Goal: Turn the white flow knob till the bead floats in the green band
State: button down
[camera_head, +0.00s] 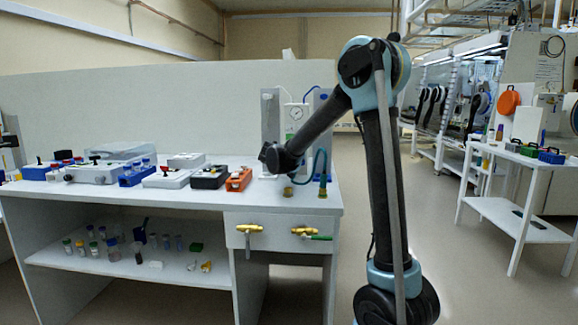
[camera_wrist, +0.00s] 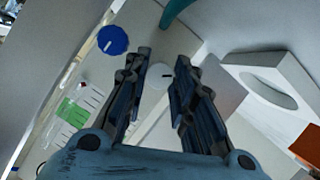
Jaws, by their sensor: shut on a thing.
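The white flow knob (camera_wrist: 155,76) with a dark mark on its face shows between the fingertips in the wrist view. My gripper (camera_wrist: 163,64) is shut on it, one finger on each side. The flow tube's scale has a green band (camera_wrist: 72,112) at the left of the wrist view. In the head view my gripper's dark end is at the panel (camera_head: 270,112) on the bench, and the arm hides the knob there.
A blue knob (camera_wrist: 112,40) sits close beside the left finger. A round gauge (camera_head: 295,112) is on the panel. An orange box (camera_head: 238,180) and a black box (camera_head: 209,177) stand left of the arm on the bench (camera_head: 200,200). Brass valves (camera_head: 249,229) are on the bench front.

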jog(key=n, duration=0.1)
jog(key=n+h, duration=0.2)
jog(key=n, duration=0.1)
jog(key=shift+a+f+t, duration=0.15)
jog(key=shift+a+t, duration=0.1)
jog(key=shift+t, duration=0.15)
jog(key=n+t+h, duration=0.1)
jog(key=n+h, duration=0.1)
jog(key=n, duration=0.2)
jog(key=shift+a+f, duration=0.1)
jog(key=shift+f, duration=0.05)
jog(key=shift+n, duration=0.4)
jog(key=c, duration=1.3)
grip_release()
jog(key=shift+f, duration=0.1)
jog(key=shift+c, duration=0.2)
jog(key=v, duration=1.1)
jog(key=shift+s+a+f, duration=0.15)
jog(key=shift+s+f, duration=0.05)
jog(key=shift+s, duration=0.2)
